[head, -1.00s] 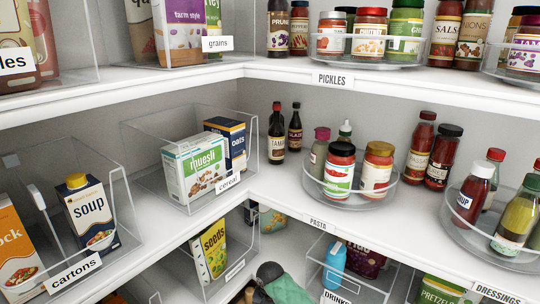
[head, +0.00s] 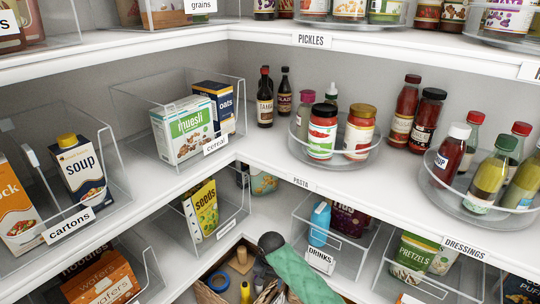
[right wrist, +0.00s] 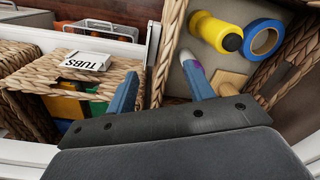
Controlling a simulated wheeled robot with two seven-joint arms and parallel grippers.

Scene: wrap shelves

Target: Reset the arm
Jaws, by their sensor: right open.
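My right gripper (right wrist: 160,67) shows in the right wrist view with its two blue fingers spread wide. In the head view the fingers cannot be made out clearly. My left gripper is in neither view.
Corner shelves hold clear bins with soup (head: 80,168), muesli (head: 185,128) and seeds (head: 201,208). Turntables (head: 337,160) carry jars. Drinks (head: 319,224) and pretzels (head: 412,258) stand lower. Blue tape (head: 217,281) shows in a bottom basket. White shelf edges (head: 350,198) run close above.

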